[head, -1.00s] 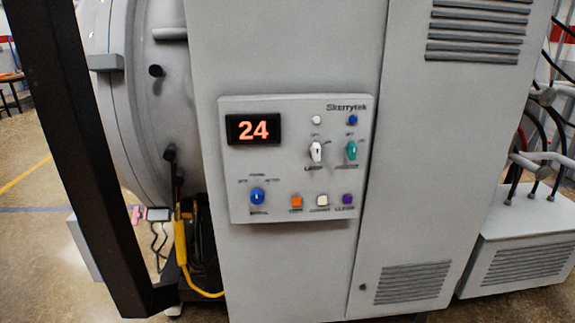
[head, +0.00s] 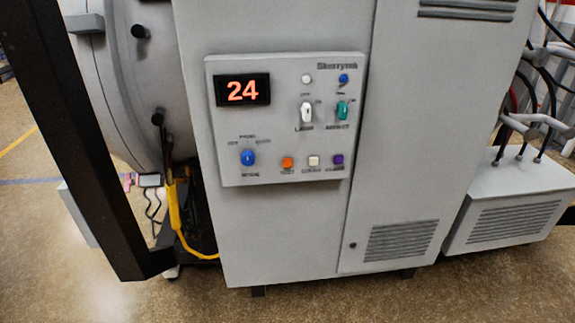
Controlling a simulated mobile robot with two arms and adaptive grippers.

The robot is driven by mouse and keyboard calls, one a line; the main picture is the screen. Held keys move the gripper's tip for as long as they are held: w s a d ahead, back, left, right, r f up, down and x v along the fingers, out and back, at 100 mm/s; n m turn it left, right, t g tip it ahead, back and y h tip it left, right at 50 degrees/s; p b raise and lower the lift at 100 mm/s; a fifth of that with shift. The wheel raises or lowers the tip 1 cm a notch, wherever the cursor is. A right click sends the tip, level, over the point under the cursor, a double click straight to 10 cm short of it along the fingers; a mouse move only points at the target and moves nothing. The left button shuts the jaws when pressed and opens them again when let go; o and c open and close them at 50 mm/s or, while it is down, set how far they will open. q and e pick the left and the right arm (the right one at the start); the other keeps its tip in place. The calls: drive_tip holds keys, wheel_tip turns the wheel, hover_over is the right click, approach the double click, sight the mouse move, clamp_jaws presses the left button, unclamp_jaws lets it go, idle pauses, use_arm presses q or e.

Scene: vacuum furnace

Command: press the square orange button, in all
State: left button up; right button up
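The square orange button (head: 288,163) is in the bottom row of the control panel (head: 225,120) on the grey furnace cabinet, in the head view. It sits between the blue knob (head: 248,158) on its left and a white square button (head: 313,161) on its right. A purple button (head: 338,159) is further right. The red display (head: 242,90) above reads 24. Neither of my grippers shows in the head view, and nothing covers the orange button.
A black post (head: 85,150) stands at the left, in front of the round furnace door (head: 115,90). A yellow cable (head: 175,215) hangs beside the cabinet. A grey vented box (head: 510,215) with black hoses stands at the right. The floor in front is clear.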

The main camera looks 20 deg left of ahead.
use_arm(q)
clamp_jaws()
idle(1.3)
